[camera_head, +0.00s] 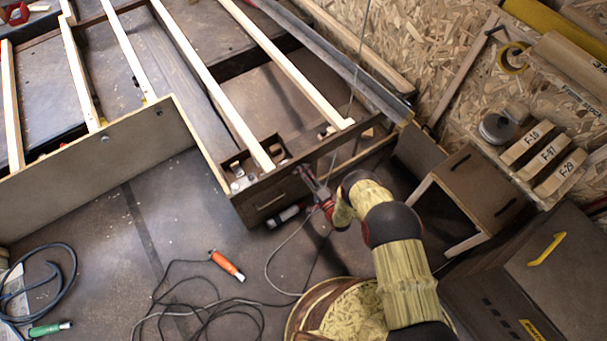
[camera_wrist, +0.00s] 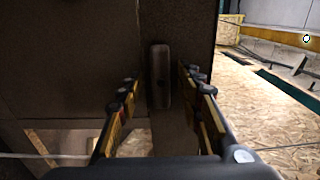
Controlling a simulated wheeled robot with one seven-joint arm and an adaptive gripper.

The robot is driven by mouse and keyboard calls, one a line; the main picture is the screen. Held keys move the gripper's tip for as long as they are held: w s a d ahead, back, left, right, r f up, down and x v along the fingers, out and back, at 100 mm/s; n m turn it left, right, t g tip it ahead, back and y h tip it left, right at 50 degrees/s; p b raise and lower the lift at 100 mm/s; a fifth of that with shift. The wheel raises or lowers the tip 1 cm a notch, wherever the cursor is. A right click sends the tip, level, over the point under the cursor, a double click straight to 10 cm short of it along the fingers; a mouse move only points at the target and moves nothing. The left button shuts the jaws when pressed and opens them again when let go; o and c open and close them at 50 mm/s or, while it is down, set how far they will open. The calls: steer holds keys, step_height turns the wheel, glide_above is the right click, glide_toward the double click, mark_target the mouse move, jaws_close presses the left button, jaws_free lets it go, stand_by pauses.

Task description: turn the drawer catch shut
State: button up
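The drawer catch (camera_wrist: 159,78) is a dark, rounded bar on a brown panel (camera_wrist: 180,25) in the wrist view. It stands upright in that picture. My gripper (camera_wrist: 160,88) is open, with one finger on each side of the catch and a visible gap on both sides. I cannot tell how far the fingertips are from the panel. In the head view my gripper (camera_head: 309,178) is at the right end of a small brown drawer front (camera_head: 268,201) with a slot-like handle. The catch is too small or hidden to make out there.
Pale wooden slats (camera_head: 205,80) cross the frame behind the drawer. An open brown box (camera_head: 470,195) stands to the right of my arm.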

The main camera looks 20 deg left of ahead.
steer(key=shift+w+a, duration=0.15)
steer(key=shift+c, duration=1)
steer(key=c, duration=0.7)
jaws_close()
